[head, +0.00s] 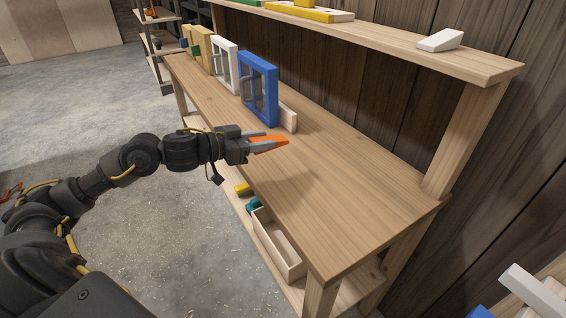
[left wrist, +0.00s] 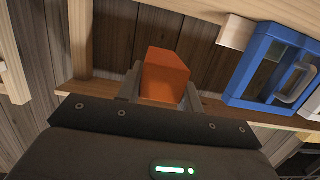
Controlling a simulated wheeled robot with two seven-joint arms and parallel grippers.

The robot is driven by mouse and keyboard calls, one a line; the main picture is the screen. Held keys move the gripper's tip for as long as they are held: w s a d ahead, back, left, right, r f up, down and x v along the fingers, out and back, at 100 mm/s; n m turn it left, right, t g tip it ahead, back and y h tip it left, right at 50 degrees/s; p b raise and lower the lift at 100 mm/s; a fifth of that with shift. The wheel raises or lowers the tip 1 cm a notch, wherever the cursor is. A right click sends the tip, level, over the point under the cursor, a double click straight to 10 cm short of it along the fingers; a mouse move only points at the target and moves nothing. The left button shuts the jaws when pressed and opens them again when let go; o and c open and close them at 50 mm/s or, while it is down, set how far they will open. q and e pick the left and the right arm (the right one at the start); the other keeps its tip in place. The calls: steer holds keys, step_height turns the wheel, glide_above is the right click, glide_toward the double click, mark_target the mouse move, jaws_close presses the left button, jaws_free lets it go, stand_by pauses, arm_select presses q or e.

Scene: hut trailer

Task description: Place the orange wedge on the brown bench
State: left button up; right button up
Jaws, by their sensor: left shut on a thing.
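The orange wedge (head: 268,144) is held between the fingers of my left gripper (head: 270,143), over the left part of the brown bench (head: 340,198) in the head view. The left gripper is shut on it. In the left wrist view the orange wedge (left wrist: 164,75) sits between the two grey fingers. I cannot tell exactly how high it is above the bench top. My right gripper is not in view.
A white wedge (head: 440,40) lies on the upper shelf. An open wooden box (head: 278,246) sits on the lower shelf. The bench's right half is clear.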

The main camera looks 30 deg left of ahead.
arm_select(q)
glide_above(289, 182)
steer(key=a, duration=0.2)
steer(key=f, duration=0.5)
steer(key=shift+s+d+f, duration=0.15)
steer(key=shift+d, duration=0.1)
steer(key=shift+d+f, duration=0.3)
steer(key=shift+f, duration=0.15)
steer(key=shift+d+f, duration=0.15)
steer(key=f, duration=0.3)
steer(key=shift+w+d+f+b, duration=0.2)
steer(key=shift+w+d+b, duration=0.1)
steer(key=shift+b, duration=0.1)
steer(key=shift+f, duration=0.15)
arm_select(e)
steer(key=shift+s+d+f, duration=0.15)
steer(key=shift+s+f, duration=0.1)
arm_select(q)
steer(key=o, duration=1)
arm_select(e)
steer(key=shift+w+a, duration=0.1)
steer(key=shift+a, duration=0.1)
